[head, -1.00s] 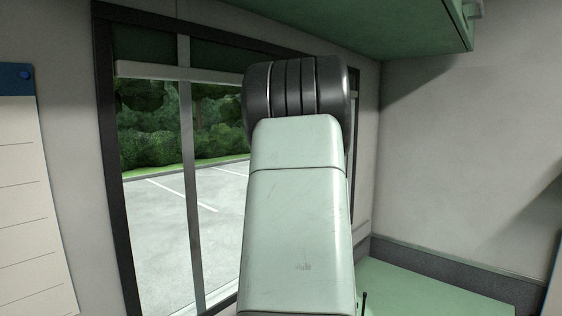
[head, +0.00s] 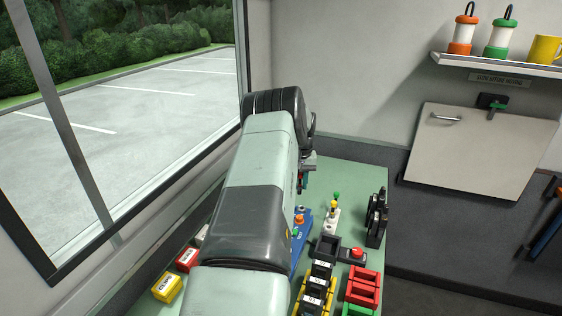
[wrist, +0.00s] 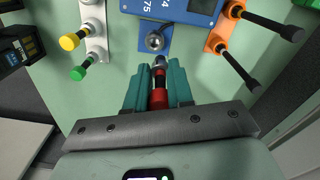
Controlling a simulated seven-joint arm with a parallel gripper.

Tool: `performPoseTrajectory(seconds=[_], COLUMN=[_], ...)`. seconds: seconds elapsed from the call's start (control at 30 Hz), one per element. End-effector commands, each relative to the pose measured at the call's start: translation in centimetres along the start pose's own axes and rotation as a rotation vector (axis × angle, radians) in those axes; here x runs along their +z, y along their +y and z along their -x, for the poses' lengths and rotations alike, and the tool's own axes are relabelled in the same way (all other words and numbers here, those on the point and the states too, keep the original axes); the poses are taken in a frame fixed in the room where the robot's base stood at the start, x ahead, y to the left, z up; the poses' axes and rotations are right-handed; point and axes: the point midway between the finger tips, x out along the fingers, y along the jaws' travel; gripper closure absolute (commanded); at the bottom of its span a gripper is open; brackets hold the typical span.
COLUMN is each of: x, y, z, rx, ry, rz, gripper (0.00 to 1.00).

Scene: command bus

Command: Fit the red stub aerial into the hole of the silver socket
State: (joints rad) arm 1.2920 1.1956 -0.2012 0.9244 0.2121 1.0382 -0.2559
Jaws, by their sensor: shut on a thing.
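The red stub aerial (wrist: 157,99) has a grey metal tip and stands between the teal fingers of my gripper (wrist: 158,82) in the wrist view. My gripper is shut on it. The silver socket (wrist: 155,41) sits on a small blue plate just beyond the aerial's tip in the picture. The tip appears apart from the socket, but the height between them is unclear. In the head view my arm hides most of the gripper and I cannot make out the socket.
A white strip (wrist: 95,30) with yellow and green aerials is left of the socket. An orange strip (wrist: 222,36) with black aerials is right. A blue panel (wrist: 185,8) lies beyond. Red bins (head: 362,287) and a black stand (head: 377,218) are on the green bench.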

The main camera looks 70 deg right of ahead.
Motion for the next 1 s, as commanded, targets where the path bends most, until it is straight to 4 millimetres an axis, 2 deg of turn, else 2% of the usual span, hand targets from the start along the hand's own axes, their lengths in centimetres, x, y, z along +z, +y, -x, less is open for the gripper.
performPoseTrajectory(seconds=[0.2, 0.7, 1.0], x=[0.1, 0.1, 0.1], y=[1.1, 1.0, 1.0], z=[-1.7, -5.3, -5.8], rx=[0.000, -0.001, -0.001], ry=[0.001, 0.000, 0.001], rz=[-0.004, -0.004, -0.004], gripper=[1.00, 1.00, 1.00])
